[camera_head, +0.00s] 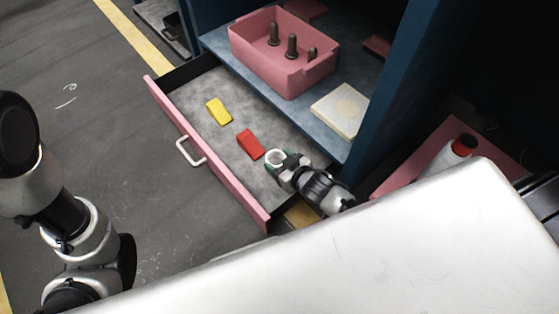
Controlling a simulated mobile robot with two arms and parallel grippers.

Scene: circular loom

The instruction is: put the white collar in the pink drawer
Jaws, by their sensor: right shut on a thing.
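The pink-fronted drawer (215,178) is pulled open under the blue cabinet, with a white handle on its front. My right gripper (279,160) is over the right part of the drawer's grey floor. It is shut on the white collar (275,156), a small white ring at its fingertips. Whether the collar touches the drawer floor, I cannot tell. My left arm shows at the left edge, but its gripper is not in view.
A yellow block (219,111) and a red block (250,144) lie in the drawer. On the shelf above stand a pink bin (284,62) with several dark pegs and a cream square piece (340,110). A blue cabinet panel (388,85) rises just right of the drawer.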

